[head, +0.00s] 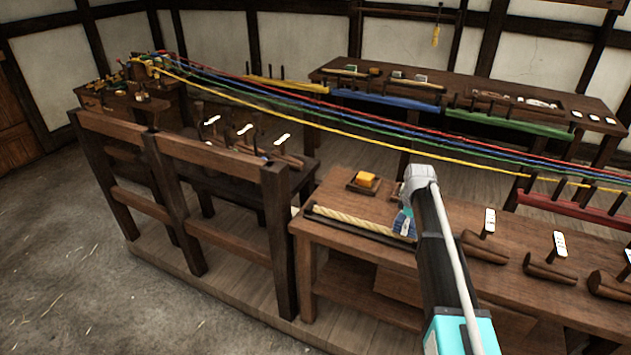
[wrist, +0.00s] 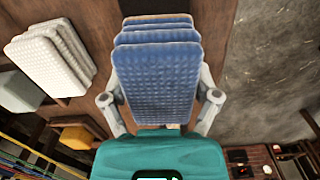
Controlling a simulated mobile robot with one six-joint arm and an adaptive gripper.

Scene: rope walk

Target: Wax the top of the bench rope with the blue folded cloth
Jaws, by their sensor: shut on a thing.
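The blue folded cloth (wrist: 158,75) fills the middle of the wrist view, and my gripper (wrist: 160,98) is shut on it, one finger on each side. In the head view the cloth (head: 404,224) shows at the right end of the pale bench rope (head: 350,221), partly hidden by my arm. The rope lies in a dark holder along the front of the wooden bench (head: 335,240). I cannot tell whether the cloth touches the rope. In the wrist view the cloth hides what is beneath it.
A yellow block (head: 367,179) sits on a small wooden stand behind the rope. White folded cloths (wrist: 52,55) lie left of my gripper in the wrist view. Wooden tools with white tags (head: 484,245) stand on the right bench. Coloured ropes (head: 380,130) stretch across behind.

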